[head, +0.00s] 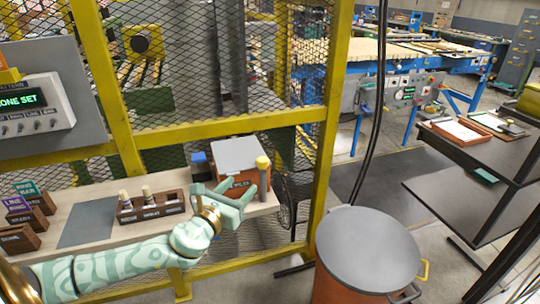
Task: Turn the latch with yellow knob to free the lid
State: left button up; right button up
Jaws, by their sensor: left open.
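An orange-brown box with a grey lid (236,154) stands at the right end of the pale bench. An upright piece with a yellow knob (262,162) rises at the box's front right corner; I cannot make out how it bears on the lid. My left gripper (239,188), pale green with a gold wrist ring, is open and empty in front of the box. Its fingers point toward the box and the yellow knob, and they hide part of the box's front. I cannot tell whether a finger touches the box. My right gripper is not in view.
A wooden holder with pegs (151,205), a grey mat (87,224) and small labelled boxes (32,205) sit on the bench. A yellow mesh fence (335,110) stands behind and right. A drum with a grey lid (368,245) stands front right, with a dark shelf (475,190) beyond.

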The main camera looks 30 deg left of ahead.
aim_at(260, 166)
pick_arm(q)
jog(key=w+b, duration=0.1)
jog(key=w, duration=0.5)
jog(key=shift+w, duration=0.2)
jog(key=w, duration=0.3)
jog(key=w+b, duration=0.1)
jog(key=w, duration=0.1)
jog(key=shift+w+a+f, duration=0.1)
jog(key=shift+w+a, duration=0.2)
jog(key=shift+a, duration=0.1)
jog(key=shift+w, duration=1.05)
jog(key=shift+w+a, duration=0.1)
jog(key=shift+w, duration=0.25)
jog(key=c, duration=1)
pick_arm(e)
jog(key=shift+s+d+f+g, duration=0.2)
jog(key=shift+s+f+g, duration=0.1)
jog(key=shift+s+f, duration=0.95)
